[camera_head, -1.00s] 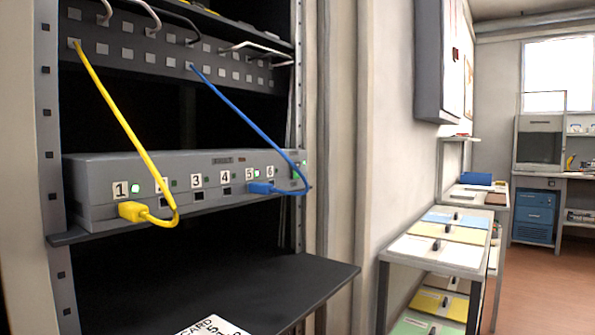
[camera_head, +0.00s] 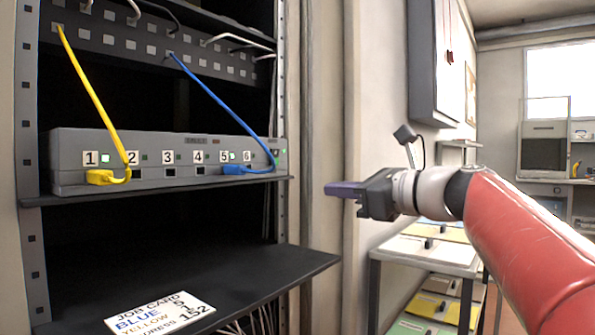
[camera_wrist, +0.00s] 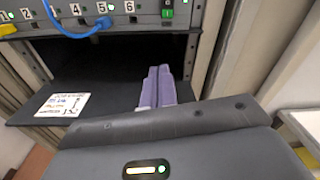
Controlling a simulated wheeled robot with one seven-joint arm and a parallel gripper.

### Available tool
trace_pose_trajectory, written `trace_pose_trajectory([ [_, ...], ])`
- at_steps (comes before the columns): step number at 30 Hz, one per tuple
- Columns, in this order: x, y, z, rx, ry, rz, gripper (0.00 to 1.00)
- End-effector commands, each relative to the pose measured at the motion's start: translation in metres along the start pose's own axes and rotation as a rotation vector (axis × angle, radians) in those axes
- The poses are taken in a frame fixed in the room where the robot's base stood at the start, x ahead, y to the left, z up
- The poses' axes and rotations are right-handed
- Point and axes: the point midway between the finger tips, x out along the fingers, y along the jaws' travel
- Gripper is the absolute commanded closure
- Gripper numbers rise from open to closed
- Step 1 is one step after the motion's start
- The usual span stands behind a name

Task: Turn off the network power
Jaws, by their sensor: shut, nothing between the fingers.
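The grey network box (camera_head: 190,178) sits on a rack shelf with numbered ports and lit green lights at 1 and 5. A small switch with a green part (camera_wrist: 168,13) is at the box's right end in the wrist view; it is small and partly hidden by the blue cable in the head view (camera_head: 278,150). I cannot tell its exact setting. My gripper (camera_head: 330,189) is right of the rack, apart from the box, pointing left. Its purple fingers (camera_wrist: 158,72) are shut and empty, and appear below the switch in the wrist view.
A yellow cable (camera_head: 92,95) plugs in at port 1 and a blue cable (camera_head: 215,100) at port 5. A job card (camera_head: 160,314) lies on the black lower shelf (camera_head: 230,283). A side table (camera_head: 440,262) stands at right. A wall cabinet (camera_head: 425,70) hangs above.

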Motion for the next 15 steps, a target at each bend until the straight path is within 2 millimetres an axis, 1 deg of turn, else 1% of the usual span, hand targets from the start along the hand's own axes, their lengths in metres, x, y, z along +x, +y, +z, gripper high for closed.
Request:
trace_pose_trajectory([
  [1, 0.002, -0.009, 0.008, 0.063, -0.047, 0.0, 1.0],
  [3, 0.003, -0.017, 0.021, 0.139, -0.102, 0.006, 1.0],
  [6, 0.004, -0.024, 0.032, 0.205, -0.15, 0.016, 1.0],
  [9, 0.004, -0.026, 0.036, 0.23, -0.167, 0.022, 1.0],
  [15, 0.004, -0.025, 0.037, 0.232, -0.168, 0.022, 1.0],
])
